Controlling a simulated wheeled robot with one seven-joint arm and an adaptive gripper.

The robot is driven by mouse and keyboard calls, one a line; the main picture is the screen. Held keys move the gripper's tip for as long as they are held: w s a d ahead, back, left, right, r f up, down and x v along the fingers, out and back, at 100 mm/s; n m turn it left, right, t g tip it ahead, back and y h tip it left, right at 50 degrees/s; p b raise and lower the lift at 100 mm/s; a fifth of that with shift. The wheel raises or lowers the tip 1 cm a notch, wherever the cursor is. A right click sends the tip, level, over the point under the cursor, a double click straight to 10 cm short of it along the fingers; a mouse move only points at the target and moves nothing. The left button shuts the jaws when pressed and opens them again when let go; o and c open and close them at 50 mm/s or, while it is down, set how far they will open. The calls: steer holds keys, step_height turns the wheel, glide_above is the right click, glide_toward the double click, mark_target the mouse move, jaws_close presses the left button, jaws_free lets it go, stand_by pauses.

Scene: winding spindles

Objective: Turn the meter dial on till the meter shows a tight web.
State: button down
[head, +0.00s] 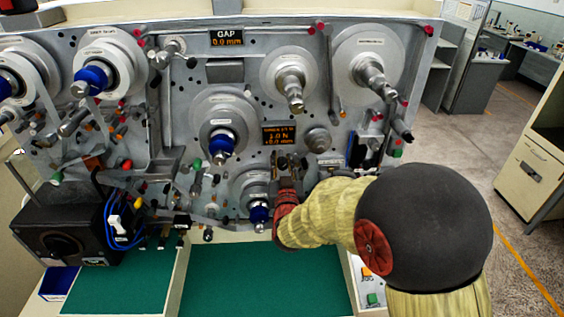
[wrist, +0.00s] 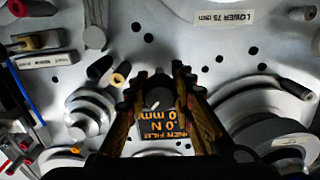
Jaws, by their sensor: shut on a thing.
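The meter dial (wrist: 157,99) is a grey knob with a light mark, between my fingertips. In the head view my gripper hides it. My gripper (head: 288,160) faces the panel just below the display and is shut on the dial; it also shows in the wrist view (wrist: 156,86).
Large spindles surround the spot: one with a blue hub (head: 221,143) at left, another low one (head: 258,213) close beside my gripper. A grey knob (head: 317,139) sits to the right. A GAP display (head: 227,38) is above. Green mats (head: 262,280) lie clear below.

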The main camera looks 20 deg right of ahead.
steer(key=shift+b, duration=0.3)
steer(key=m+b, duration=0.1)
steer(key=b, duration=0.2)
steer(key=shift+f+m, duration=0.2)
steer(key=shift+m, duration=0.1)
steer(key=m+b, duration=0.2)
steer(key=b, duration=0.2)
steer(key=m+b, duration=0.3)
steer(key=b, duration=0.1)
steer(key=shift+r+m+b, duration=0.15)
steer(key=shift+m+b, duration=0.35)
steer(key=shift+b, duration=0.35)
steer(key=shift+a, duration=0.1)
steer(key=c, duration=1.5)
jaws_free()
steer(key=shift+r, duration=0.1)
